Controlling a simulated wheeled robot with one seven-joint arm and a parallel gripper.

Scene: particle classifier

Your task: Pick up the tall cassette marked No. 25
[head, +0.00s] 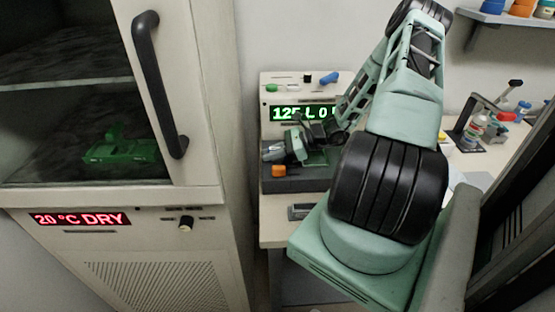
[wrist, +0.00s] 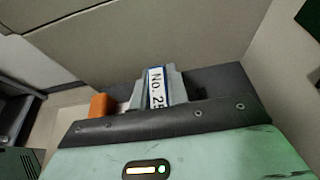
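The tall cassette marked No. 25 (wrist: 156,88) shows in the wrist view as a narrow grey piece with a white, blue-edged label. It sticks out beyond the dark front edge of my gripper housing, which hides its near part. In the head view a small grey piece (head: 272,152), probably this cassette, is at the left of the bench device. My gripper (head: 297,147) is right beside it, low over the device's dark base. Its fingertips cannot be made out in either view, so I cannot tell whether they touch the cassette.
The bench device (head: 284,83) has a green-lit display, partly hidden by my arm. An orange block (wrist: 101,105) is left of the cassette; it also shows in the head view (head: 278,171). A cabinet (head: 150,215) with a black handle stands left. A stand and bottles (head: 474,128) are at right.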

